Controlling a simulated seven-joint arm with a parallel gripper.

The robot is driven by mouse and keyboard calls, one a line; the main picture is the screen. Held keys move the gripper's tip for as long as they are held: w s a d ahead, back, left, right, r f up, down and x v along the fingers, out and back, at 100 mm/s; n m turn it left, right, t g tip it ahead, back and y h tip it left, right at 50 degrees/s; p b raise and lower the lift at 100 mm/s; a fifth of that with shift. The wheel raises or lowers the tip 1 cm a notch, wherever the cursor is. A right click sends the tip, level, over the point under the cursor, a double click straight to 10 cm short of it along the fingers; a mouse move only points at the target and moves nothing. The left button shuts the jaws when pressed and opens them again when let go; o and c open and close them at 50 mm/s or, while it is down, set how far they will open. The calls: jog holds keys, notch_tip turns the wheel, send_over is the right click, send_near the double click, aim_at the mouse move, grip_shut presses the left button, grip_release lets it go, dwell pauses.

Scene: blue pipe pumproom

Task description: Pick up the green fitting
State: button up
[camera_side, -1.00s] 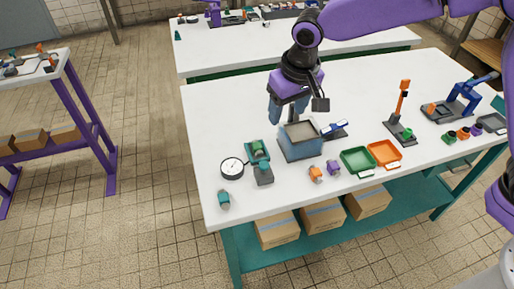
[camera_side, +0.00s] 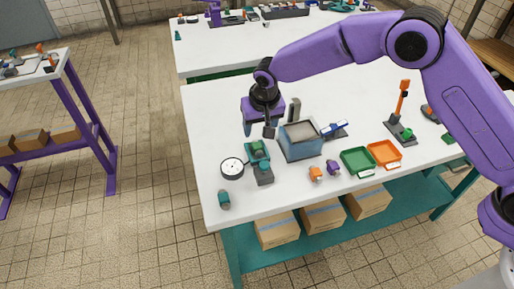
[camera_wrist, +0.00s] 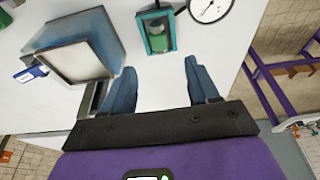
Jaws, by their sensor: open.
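A green fitting (camera_side: 257,147) sits in a teal holder (camera_side: 252,164) near the left front of the white table. In the wrist view the green fitting (camera_wrist: 157,38) lies in the teal holder (camera_wrist: 146,20), just beyond my fingertips. My gripper (camera_side: 258,130) hangs above and behind it, apart from it. In the wrist view my gripper (camera_wrist: 160,64) has its two blue fingers spread wide with nothing between them. Another green part (camera_side: 408,133) stands at the base of the orange-topped stand to the right.
A round gauge (camera_side: 232,168) lies left of the holder. A blue-grey bin (camera_side: 302,150) stands close on its right. Green (camera_side: 343,160) and orange (camera_side: 399,161) trays lie further right. A teal fitting (camera_side: 224,200) stands near the front left corner. The table's back left is clear.

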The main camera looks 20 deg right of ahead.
aim_at(257, 145)
jog(key=shift+x, duration=4.55)
jog(key=shift+s, duration=0.15)
grip_shut()
